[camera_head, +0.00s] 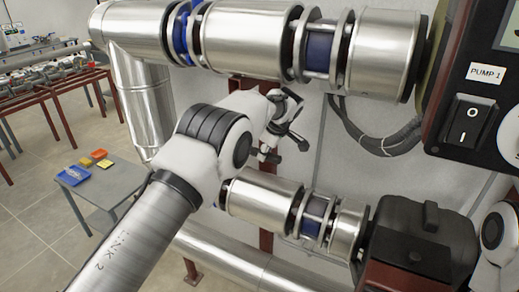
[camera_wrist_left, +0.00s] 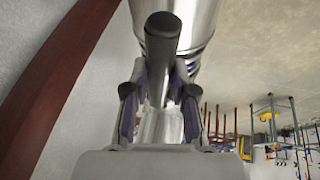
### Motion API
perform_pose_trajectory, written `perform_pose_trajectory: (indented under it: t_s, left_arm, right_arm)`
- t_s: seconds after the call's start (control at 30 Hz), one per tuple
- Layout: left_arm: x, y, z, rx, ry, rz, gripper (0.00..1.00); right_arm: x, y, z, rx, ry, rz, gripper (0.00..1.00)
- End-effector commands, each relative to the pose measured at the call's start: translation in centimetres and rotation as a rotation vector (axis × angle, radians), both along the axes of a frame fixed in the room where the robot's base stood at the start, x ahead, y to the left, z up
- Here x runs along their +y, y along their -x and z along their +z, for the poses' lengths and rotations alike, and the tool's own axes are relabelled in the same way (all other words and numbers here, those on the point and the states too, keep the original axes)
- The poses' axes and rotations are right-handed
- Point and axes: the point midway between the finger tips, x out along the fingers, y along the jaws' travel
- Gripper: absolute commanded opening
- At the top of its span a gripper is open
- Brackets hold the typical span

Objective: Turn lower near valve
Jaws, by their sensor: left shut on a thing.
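My left gripper (camera_head: 288,122) is in front of the grey wall, between the upper and lower steel pipes in the head view. In the left wrist view its two fingers (camera_wrist_left: 160,85) are closed on a dark bar-like valve handle (camera_wrist_left: 163,38), which points toward the camera. A steel pipe (camera_wrist_left: 200,20) lies behind the handle. In the head view my left arm hides the near end of the lower pipe (camera_head: 265,200), and I cannot clearly make out the valve's body there. My right gripper is not in view.
The upper pipe (camera_head: 250,38) with blue flanges runs above the gripper. A black pump (camera_head: 425,230) stands at lower right, under a panel with a switch (camera_head: 467,122). A small grey table (camera_head: 115,183) holds a blue tray (camera_head: 73,176). Open floor lies at left.

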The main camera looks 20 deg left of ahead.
Motion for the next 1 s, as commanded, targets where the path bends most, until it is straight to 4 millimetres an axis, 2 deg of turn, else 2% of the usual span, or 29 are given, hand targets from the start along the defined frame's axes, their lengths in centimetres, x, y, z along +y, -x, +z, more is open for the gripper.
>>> perform_pose_trajectory:
  t_s: [0.2, 0.7, 0.73, 0.77, 0.8, 1.0]
  left_arm:
    - [0.0, -0.7, 0.12, -0.005, 0.0, 0.063, 0.0]
    - [0.11, -0.89, 0.17, -0.008, 0.0, 0.082, 0.0]
    - [0.11, -0.88, 0.18, -0.008, 0.0, 0.082, 0.36]
    - [0.1, -0.88, 0.19, -0.007, -0.001, 0.081, 0.47]
    - [0.09, -0.87, 0.18, -0.006, -0.001, 0.082, 0.51]
    - [0.01, -0.82, 0.1, -0.004, 0.0, 0.081, 0.51]
  right_arm:
    - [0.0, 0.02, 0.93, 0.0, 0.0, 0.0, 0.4]
    - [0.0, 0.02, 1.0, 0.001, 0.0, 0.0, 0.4]
    - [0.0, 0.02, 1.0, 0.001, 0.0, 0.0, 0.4]
    - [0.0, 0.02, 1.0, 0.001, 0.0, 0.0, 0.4]
    - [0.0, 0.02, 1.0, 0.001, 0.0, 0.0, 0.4]
    - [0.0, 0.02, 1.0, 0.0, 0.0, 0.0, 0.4]
